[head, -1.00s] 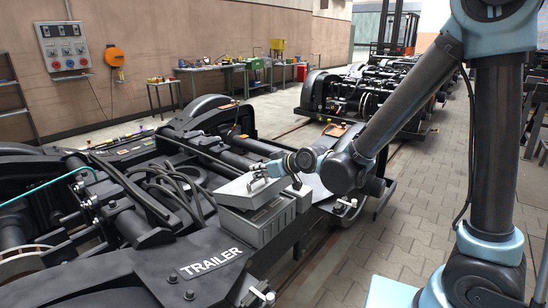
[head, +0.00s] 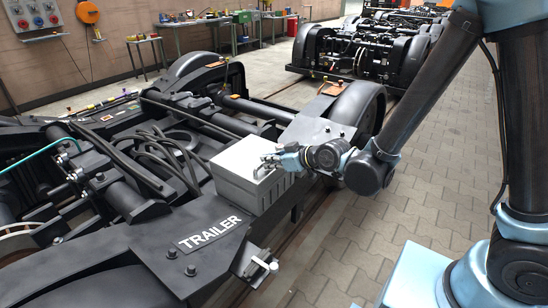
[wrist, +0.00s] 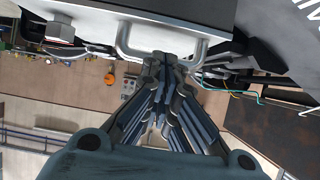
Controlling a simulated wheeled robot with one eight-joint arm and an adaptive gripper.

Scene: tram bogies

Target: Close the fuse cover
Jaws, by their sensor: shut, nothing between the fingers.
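The grey fuse box (head: 242,193) sits on the dark trailer bogie in the head view. Its fuse cover (head: 240,153) lies flat on top and looks closed; any small gap at the rim is too small to tell. My gripper (head: 270,163) is shut and empty at the right part of the cover, by its handle. In the wrist view, the shut fingertips (wrist: 166,60) are at the U-shaped metal handle (wrist: 124,45), overlapping it in the picture; whether they touch it I cannot tell. The cover's edge (wrist: 150,10) shows at the top there.
The bogie frame (head: 215,232), marked TRAILER, surrounds the box, with black hoses (head: 160,155) left of it. A metal clamp-like fitting (head: 262,266) sticks out at the front. Another bogie (head: 355,52) stands behind. The paved floor (head: 350,240) at right is clear.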

